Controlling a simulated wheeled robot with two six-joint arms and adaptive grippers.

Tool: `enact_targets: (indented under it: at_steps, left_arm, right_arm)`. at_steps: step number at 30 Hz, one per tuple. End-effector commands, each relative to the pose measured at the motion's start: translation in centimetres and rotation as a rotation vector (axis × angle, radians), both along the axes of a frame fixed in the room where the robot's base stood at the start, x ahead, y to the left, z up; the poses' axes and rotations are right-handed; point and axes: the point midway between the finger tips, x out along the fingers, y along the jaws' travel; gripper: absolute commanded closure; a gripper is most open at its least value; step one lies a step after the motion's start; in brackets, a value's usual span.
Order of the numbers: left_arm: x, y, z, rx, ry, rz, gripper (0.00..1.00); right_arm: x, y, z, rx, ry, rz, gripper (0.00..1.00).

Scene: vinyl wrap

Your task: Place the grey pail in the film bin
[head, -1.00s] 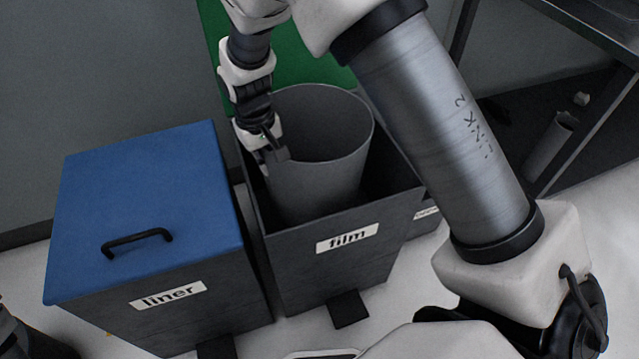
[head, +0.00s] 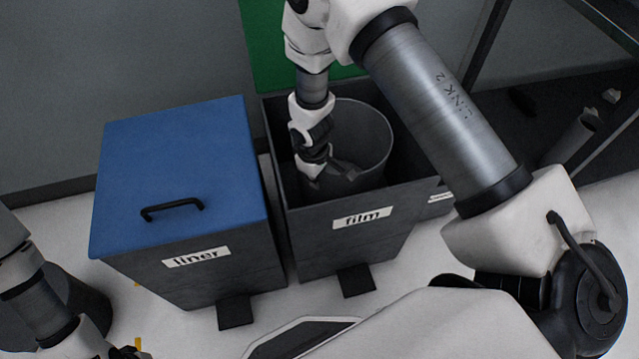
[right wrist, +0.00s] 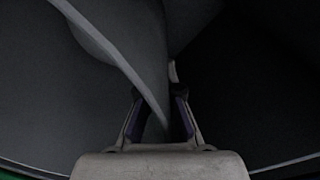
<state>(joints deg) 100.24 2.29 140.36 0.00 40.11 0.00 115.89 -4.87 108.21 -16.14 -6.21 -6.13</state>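The grey pail (head: 362,135) stands inside the open film bin (head: 318,240), its rim near the height of the bin's rim. My right gripper (head: 345,173) is at the pail's near-left rim, with its fingers spread. In the right wrist view, the pail's rim (right wrist: 125,62) passes between the fingers (right wrist: 160,115), which stand apart with a gap around the thin wall. The pail's base is hidden by the bin's front wall. My left gripper (head: 128,352) is at the bottom left edge, mostly cut off, so its fingers cannot be read.
The liner bin with its shut blue lid (head: 175,160) stands left of the film bin. The film bin's green lid (head: 262,45) is raised behind it. Each bin has a front pedal. A dark round container (head: 88,300) is at lower left. A dark table frame is at right.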

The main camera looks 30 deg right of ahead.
Motion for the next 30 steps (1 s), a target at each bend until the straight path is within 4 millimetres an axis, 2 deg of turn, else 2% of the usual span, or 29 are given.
enact_targets:
  at_steps: [1,5,16,17,19,27,30]
  left_arm:
    - [0.0,0.0,-1.2,0.0,0.0,0.0,0.6]
    - [0.0,0.0,-2.4,0.0,0.0,0.0,0.6]
    - [0.0,0.0,-2.6,0.0,0.0,0.0,0.6]
    - [0.0,0.0,-2.6,0.0,0.0,0.0,0.6]
    - [0.0,0.0,-2.4,0.0,0.0,0.0,0.6]
    - [0.0,0.0,-2.4,0.0,0.0,0.0,0.6]
    - [0.0,0.0,-1.8,0.0,0.0,0.0,0.6]
  right_arm:
    - [0.0,0.0,-1.6,0.0,0.0,0.0,1.0]
    - [0.0,0.0,-3.7,0.0,0.001,0.001,1.0]
    - [0.0,0.0,-3.9,0.0,0.0,-0.001,1.0]
    - [0.0,0.0,-3.9,0.0,0.0,-0.001,0.93]
    - [0.0,0.0,-3.8,0.0,0.0,-0.001,0.69]
    - [0.0,0.0,-3.8,0.0,0.0,-0.001,0.69]
    - [0.0,0.0,-3.1,0.0,0.0,-0.001,0.69]
